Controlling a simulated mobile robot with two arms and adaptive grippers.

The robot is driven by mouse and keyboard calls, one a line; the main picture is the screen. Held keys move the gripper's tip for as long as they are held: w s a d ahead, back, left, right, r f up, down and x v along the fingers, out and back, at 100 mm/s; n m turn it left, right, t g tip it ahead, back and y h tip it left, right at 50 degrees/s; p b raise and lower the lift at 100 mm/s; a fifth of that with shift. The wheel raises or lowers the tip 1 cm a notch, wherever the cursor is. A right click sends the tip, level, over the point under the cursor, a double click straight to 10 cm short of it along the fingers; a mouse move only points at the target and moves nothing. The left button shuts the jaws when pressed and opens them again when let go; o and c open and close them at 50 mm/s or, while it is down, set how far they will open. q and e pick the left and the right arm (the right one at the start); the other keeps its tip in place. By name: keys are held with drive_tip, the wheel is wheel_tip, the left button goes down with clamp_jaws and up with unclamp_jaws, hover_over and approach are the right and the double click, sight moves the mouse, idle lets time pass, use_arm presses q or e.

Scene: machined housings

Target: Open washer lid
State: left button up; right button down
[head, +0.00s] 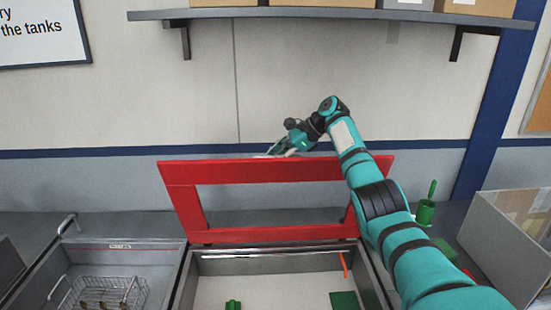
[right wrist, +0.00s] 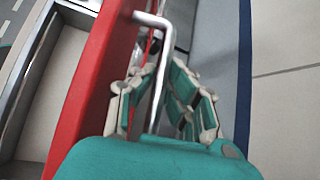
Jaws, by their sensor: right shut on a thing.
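The washer lid (head: 275,237) is a red frame with a rectangular opening, standing raised and nearly upright at the back of the washer basin (head: 209,265). In the right wrist view the red lid (right wrist: 84,92) runs along the left side. A bent metal handle (right wrist: 152,20) sticks out from its face. My right gripper (head: 289,144) is behind the lid's top edge, near its middle. In the right wrist view its fingers (right wrist: 162,92) are on both sides of the handle, shut on it. My left gripper is out of view.
Left of the washer is another basin (head: 145,258) with a wire basket (head: 75,290). A green cup with a brush (head: 425,212) and a grey box (head: 496,240) stand at right. A shelf (head: 330,14) with boxes hangs above. The wall is behind the lid.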

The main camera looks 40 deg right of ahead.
drive_tip(key=c, duration=1.7)
unclamp_jaws()
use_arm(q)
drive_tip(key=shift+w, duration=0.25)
use_arm(e)
drive_tip(key=shift+o, duration=0.5)
drive_tip(key=shift+r, duration=0.1)
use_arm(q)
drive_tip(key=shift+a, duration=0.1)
use_arm(e)
drive_tip(key=shift+s, duration=0.1)
drive_tip(key=v, duration=1.2)
